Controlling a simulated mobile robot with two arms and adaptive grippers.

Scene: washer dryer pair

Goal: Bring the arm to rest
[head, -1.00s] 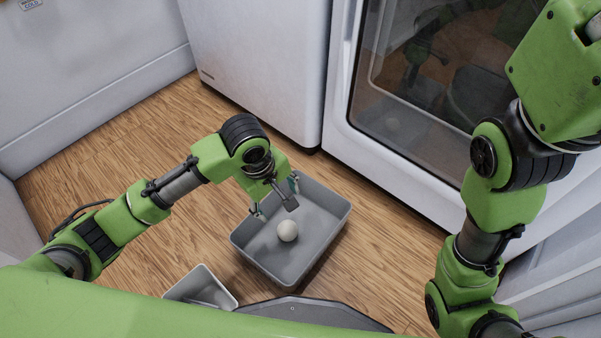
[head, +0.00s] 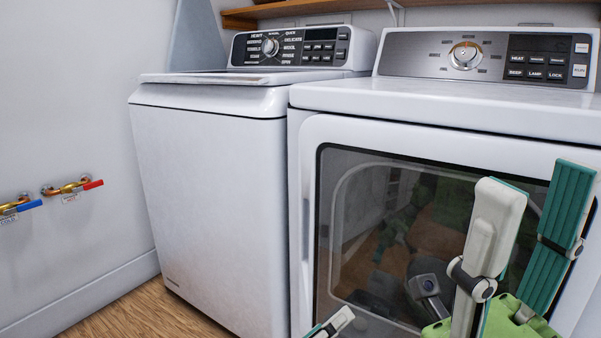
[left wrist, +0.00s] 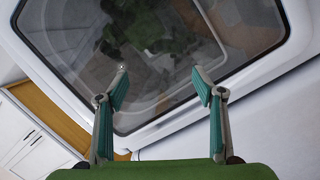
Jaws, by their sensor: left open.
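My left gripper (head: 332,323) shows only as a fingertip at the bottom edge of the head view, in front of the dryer; the rest of that arm is out of frame. In the left wrist view, my left gripper (left wrist: 161,84) has its two teal-padded fingers wide apart with nothing between them, before the dark glass of the dryer door. My right gripper (head: 538,205) is raised at the lower right of the head view, before the dryer door. Its grey-white finger and teal-padded finger stand apart, and nothing shows between them.
The white dryer (head: 440,112) stands at the right with its glass door (head: 345,235) shut. The white washer (head: 210,190) stands left of it, lid down. Red and blue valve taps (head: 72,188) are on the left wall. Bare wood floor (head: 150,312) shows at lower left.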

